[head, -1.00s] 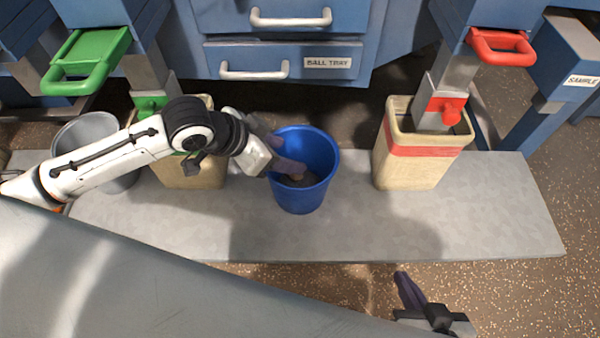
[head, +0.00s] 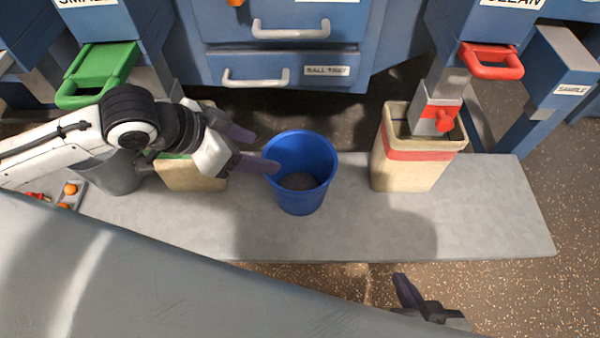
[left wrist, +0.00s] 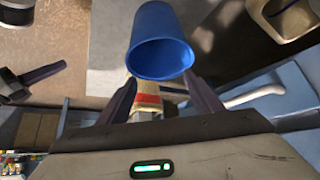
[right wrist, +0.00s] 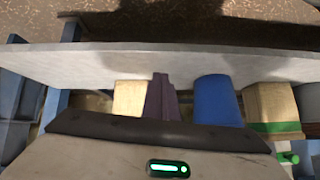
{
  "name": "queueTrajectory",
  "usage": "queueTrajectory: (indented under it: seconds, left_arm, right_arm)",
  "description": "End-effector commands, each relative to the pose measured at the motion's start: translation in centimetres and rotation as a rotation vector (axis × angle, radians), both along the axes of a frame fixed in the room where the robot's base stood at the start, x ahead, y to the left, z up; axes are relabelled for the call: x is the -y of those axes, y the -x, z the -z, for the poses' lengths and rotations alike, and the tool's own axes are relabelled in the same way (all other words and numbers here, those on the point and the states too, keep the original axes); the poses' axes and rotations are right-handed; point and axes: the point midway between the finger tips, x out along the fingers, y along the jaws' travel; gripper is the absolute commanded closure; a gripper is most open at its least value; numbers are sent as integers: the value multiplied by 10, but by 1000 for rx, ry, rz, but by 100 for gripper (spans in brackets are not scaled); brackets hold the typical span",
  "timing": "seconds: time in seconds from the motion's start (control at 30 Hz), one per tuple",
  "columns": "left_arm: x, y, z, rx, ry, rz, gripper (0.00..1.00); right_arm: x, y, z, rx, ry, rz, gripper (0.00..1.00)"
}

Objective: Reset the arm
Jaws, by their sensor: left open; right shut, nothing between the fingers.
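My left gripper (head: 264,150) is open and empty at the left side of the blue bucket (head: 302,200). One of its purple fingertips overlaps the bucket's left rim in the head view; I cannot tell if they touch. The bucket stands upright on the grey bench, with dark material in its bottom. In the left wrist view the bucket (left wrist: 155,40) shows beyond the spread fingers (left wrist: 163,95). My right gripper (head: 402,288) is low at the front, before the bench. In the right wrist view its fingers (right wrist: 161,95) are shut together with nothing between them.
A red-banded beige bin (head: 405,175) stands right of the bucket under a red handle (head: 490,66). A green-banded bin (head: 190,176), grey bucket (head: 118,178) and green handle (head: 95,70) are at left. Blue drawers (head: 285,67) stand behind. The bench (head: 480,215) is clear at front right.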

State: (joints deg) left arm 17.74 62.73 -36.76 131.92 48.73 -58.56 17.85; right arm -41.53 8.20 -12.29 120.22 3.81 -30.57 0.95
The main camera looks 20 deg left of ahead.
Motion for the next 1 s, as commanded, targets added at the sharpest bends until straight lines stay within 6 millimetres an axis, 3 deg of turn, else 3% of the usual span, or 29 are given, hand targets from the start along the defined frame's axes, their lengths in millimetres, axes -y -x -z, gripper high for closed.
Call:
queueTrajectory:
  seconds: [0.57, 0.67, 0.83, 1.0]
  left_arm:
    - [1, 2, -3, 1, 7, 1, 40]
    - [12, 0, -3, 13, 41, 2, 40]
    - [49, -1, 2, 66, 170, -42, 40]
    - [61, 15, 27, 113, 247, -187, 40]
  right_arm:
    - [1, -4, -4, 8, 3, 0, 100]
    - [1, -3, -12, 6, 4, 0, 100]
    - [3, 1, -36, -1, 13, -2, 100]
    - [6, 6, -55, -24, 27, -3, 100]
